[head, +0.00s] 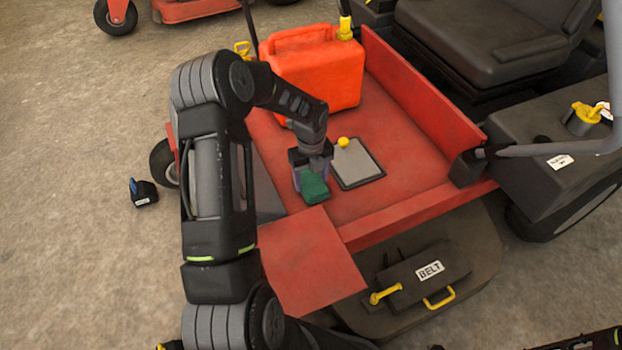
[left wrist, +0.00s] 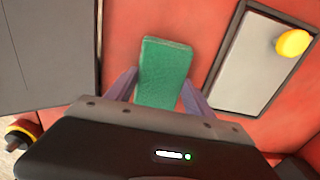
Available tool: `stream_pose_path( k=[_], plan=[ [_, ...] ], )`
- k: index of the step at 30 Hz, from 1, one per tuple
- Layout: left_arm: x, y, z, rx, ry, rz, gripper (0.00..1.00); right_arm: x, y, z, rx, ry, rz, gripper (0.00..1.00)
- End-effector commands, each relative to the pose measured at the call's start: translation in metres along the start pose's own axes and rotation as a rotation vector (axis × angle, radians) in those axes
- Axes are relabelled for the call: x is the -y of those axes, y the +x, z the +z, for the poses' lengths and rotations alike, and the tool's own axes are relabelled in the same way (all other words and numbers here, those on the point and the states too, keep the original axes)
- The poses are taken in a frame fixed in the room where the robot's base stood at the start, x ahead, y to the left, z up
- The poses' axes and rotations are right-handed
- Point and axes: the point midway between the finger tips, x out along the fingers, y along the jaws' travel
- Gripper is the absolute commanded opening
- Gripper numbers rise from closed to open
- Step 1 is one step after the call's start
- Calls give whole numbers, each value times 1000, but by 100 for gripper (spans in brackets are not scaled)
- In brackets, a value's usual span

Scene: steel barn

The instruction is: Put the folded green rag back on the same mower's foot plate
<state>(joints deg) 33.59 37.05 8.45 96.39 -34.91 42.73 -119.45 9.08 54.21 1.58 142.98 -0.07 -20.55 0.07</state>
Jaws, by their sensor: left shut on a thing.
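The folded green rag (head: 314,187) is between the fingers of my left gripper (head: 311,172), over the red foot plate (head: 388,196) of the mower. In the left wrist view the rag (left wrist: 164,72) shows between the two fingers of the left gripper (left wrist: 160,92), which is shut on it. I cannot tell whether the rag touches the plate. My right gripper is not in view.
A grey pad (head: 357,165) with a yellow knob (head: 343,142) lies right of the rag. A red fuel can (head: 315,75) stands behind on the plate. A black seat (head: 485,40) is at the back right. A black belt box (head: 422,278) sits in front. A small black box (head: 144,193) is on the floor.

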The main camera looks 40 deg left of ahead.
Motion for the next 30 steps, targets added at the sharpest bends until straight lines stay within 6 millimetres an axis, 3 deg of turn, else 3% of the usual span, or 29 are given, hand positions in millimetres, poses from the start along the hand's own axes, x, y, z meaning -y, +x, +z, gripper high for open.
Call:
stream_pose_path(
  k=[4,5,12,23,30],
  plan=[
    [0,4,0,0,0,1,23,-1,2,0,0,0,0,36],
    [0,3,0,0,0,0,64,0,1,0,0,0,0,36],
    [0,3,0,0,0,0,83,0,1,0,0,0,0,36],
    [0,-3,0,0,0,0,83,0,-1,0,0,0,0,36],
    [0,-37,0,2,0,-1,83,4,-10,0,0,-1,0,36]
  ],
)
